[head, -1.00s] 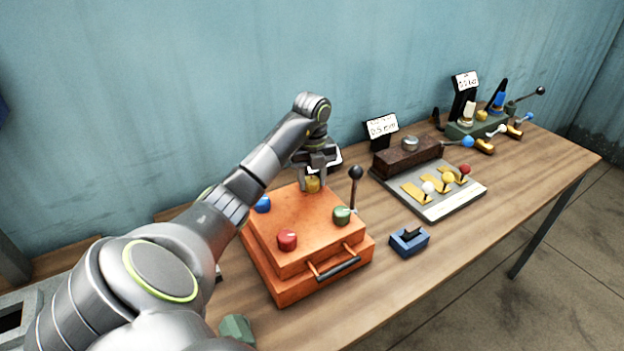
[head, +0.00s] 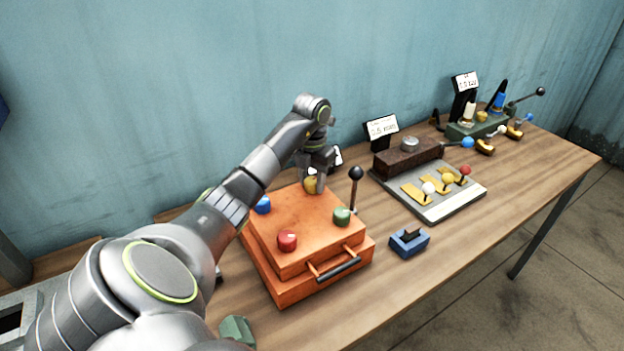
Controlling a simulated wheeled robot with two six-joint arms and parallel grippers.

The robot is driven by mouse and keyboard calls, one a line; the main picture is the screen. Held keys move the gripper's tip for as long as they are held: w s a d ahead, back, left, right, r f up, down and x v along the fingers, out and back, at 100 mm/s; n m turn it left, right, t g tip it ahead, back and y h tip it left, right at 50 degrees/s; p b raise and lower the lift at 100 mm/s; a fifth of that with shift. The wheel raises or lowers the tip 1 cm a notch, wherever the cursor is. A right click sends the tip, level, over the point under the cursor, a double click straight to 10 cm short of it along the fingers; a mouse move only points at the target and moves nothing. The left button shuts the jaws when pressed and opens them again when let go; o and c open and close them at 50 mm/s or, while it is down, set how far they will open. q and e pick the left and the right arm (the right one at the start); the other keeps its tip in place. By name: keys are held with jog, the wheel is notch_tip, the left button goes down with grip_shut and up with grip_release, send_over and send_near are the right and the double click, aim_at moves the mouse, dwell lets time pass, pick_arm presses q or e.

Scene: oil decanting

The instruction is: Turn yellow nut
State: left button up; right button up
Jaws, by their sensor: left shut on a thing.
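The yellow nut (head: 311,186) sits at the far corner of the orange box's top (head: 300,225). My left gripper (head: 314,184) reaches down over it from above and is shut on it; the fingers partly hide the nut. A blue nut (head: 263,205), a red nut (head: 287,240) and a green nut (head: 342,216) sit at the other corners of the box top. My right gripper is not in view.
A black-knobbed lever (head: 356,174) stands just right of the box. A blue switch block (head: 409,241) and a grey plate with coloured knobs (head: 440,205) lie further right. A green block (head: 237,329) is near the front edge. A display (head: 382,127) stands behind.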

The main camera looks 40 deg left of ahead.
aim_at(312, 180)
pick_arm(q)
jog(key=m, duration=0.4)
jog(key=shift+m, duration=2.1)
jog(key=o, duration=1)
notch_tip(312, 180, up, 17)
jog(key=p, duration=1.7)
jog(key=shift+r, duration=0.2)
